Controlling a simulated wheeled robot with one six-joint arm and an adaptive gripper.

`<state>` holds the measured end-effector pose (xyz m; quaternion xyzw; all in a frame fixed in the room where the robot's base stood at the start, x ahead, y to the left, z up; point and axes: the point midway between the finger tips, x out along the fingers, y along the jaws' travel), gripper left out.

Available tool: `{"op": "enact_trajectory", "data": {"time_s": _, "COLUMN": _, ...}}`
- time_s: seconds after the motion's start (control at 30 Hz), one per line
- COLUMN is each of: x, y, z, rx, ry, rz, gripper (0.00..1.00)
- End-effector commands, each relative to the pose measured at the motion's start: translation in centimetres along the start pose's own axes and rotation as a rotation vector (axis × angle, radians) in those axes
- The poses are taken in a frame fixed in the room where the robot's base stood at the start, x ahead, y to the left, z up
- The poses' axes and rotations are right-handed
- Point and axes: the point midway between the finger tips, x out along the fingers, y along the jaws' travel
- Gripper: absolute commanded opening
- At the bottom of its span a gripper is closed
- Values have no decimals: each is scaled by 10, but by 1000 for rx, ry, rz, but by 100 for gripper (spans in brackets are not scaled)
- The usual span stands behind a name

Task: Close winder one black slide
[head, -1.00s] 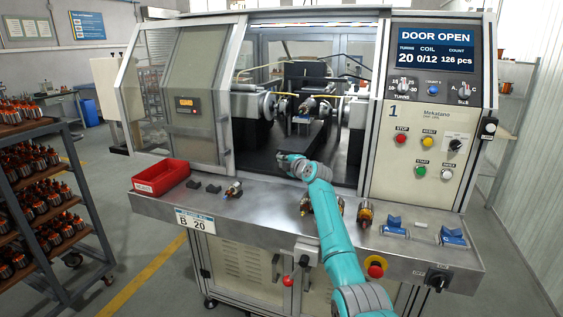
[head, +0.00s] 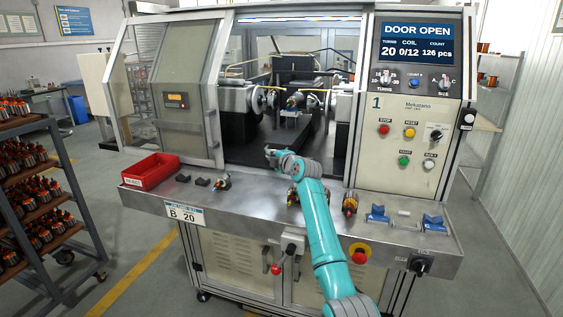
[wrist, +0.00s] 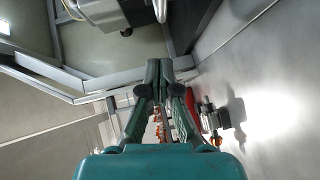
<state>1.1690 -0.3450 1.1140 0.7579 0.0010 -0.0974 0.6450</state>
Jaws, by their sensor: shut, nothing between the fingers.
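Winder one (head: 415,152), marked 1, has its chamber open, and its display (head: 417,42) reads DOOR OPEN. Inside the chamber is a black carriage (head: 297,74) between two grey winding heads, with dark rails running toward the front. I take it for the black slide, but its exact travel position is too small to tell. An armature (head: 294,101) sits on a small blue-grey cradle in front of it. My gripper (head: 270,153) is shut and empty in front of the chamber opening, above the steel shelf. In the wrist view my gripper (wrist: 167,63) has its fingertips together, with a grey frame beyond.
The steel shelf (head: 250,205) holds a red bin (head: 150,171), loose armatures (head: 222,182) and blue fixtures (head: 433,223). A sliding door panel (head: 186,82) stands at the chamber's left. A rack of armatures (head: 30,190) stands at far left. Buttons line the right panel.

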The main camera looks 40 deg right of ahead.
Motion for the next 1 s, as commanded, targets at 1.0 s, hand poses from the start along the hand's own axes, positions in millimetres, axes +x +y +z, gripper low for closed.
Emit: {"op": "enact_trajectory", "data": {"time_s": 1.0, "x": -69, "y": -1, "z": 0, "rx": 2, "ry": 0, "rz": -2, "gripper": 0}}
